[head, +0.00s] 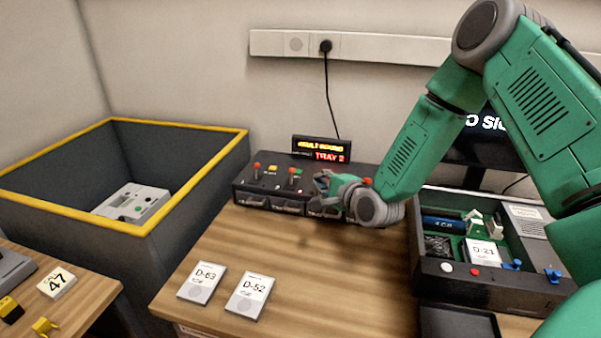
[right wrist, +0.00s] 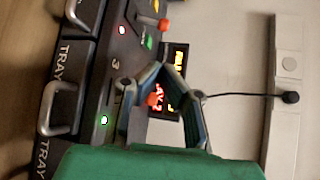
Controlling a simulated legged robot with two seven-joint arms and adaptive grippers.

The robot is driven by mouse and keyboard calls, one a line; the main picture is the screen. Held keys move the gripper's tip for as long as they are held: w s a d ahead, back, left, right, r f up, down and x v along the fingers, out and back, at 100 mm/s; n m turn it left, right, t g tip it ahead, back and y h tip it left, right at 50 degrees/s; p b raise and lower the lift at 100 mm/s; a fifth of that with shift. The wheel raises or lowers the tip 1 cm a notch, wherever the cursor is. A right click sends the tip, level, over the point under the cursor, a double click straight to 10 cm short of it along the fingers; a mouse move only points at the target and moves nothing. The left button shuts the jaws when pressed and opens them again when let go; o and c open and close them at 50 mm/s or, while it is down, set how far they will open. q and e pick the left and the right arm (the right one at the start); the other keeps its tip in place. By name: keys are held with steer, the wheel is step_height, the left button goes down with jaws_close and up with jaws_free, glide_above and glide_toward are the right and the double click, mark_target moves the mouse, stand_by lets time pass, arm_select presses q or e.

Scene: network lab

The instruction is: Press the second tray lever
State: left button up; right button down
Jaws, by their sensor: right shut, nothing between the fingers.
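The dark tray unit (head: 270,188) stands at the back of the wooden table, with handled trays along its front and red-knobbed levers on top. The second lever from the left (head: 294,172) stands upright just left of my right gripper (head: 321,180). The gripper is shut and empty, above the unit; it hides part of the top. In the right wrist view, the gripper (right wrist: 158,70) is close over the panel near a printed 3. One red knob (right wrist: 163,23) is beyond the fingertips; another (right wrist: 153,100) shows between the fingers. I cannot tell whether the gripper touches a lever. My left gripper is out of view.
A small display (head: 321,149) behind the unit reads TRAY 2. A yellow-rimmed bin (head: 200,133) stands left. Cards D-63 (head: 202,283) and D-52 (head: 250,296) lie in front. An open case (head: 434,268) of parts stands right. The table between cards and case is clear.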

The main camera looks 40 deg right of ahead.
mark_target(300, 181)
steer(key=x, duration=1)
steer(key=shift+b, duration=0.35)
steer(key=shift+s+r+t+b, duration=0.1)
steer(key=shift+t+b, duration=0.2)
steer(key=shift+b, duration=0.1)
